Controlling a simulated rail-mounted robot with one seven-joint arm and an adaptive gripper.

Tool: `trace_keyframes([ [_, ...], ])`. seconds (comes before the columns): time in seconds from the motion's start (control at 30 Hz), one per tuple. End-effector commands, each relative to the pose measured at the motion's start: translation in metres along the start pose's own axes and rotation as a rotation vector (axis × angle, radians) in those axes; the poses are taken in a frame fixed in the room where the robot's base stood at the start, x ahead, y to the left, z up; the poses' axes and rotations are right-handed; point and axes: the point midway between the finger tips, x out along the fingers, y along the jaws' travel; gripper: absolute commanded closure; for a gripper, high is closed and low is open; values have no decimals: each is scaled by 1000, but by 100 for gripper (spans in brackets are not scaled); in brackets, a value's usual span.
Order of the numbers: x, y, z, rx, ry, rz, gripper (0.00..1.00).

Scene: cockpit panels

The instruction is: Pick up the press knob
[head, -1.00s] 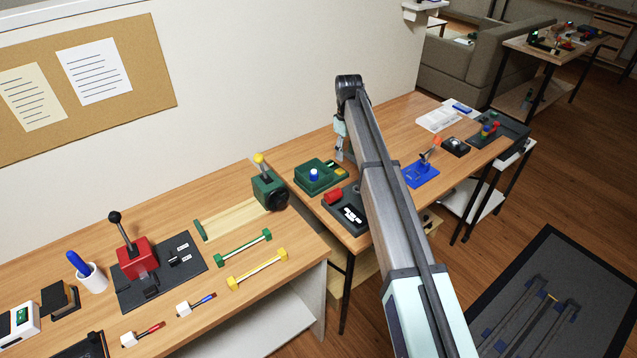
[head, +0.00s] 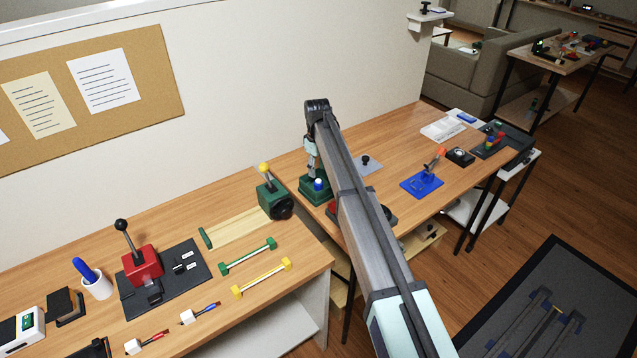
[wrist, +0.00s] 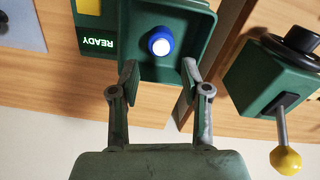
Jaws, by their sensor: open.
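A round blue knob with a white, glowing top (wrist: 160,42) sits inside a green open-topped box (wrist: 205,22). In the head view the knob (head: 319,184) and the box (head: 316,196) are at the left end of the far table, just below my arm's end. My gripper (wrist: 160,76) is open and empty, pointing at the box. In the wrist view the knob lies centred between the fingertips but beyond them, apart from both. In the head view the fingers are hard to make out against the box.
A green block with a black wheel and yellow-tipped lever (wrist: 262,85) stands close to the box. A lit READY label (wrist: 97,45) is on its other side. A grey plate with a black knob (head: 366,166) and a blue lever base (head: 422,186) lie farther right.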

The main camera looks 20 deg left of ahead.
Motion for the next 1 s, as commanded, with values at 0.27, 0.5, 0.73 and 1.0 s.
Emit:
trace_keyframes([
  [0.27, 14, 0, 0, 0, 0, 0, 53],
  [0.5, 35, -2, 3, 0, -2, -1, 53],
  [0.73, 62, -2, 3, 0, -1, -1, 53],
  [1.0, 65, -2, 3, 0, 0, 0, 68],
])
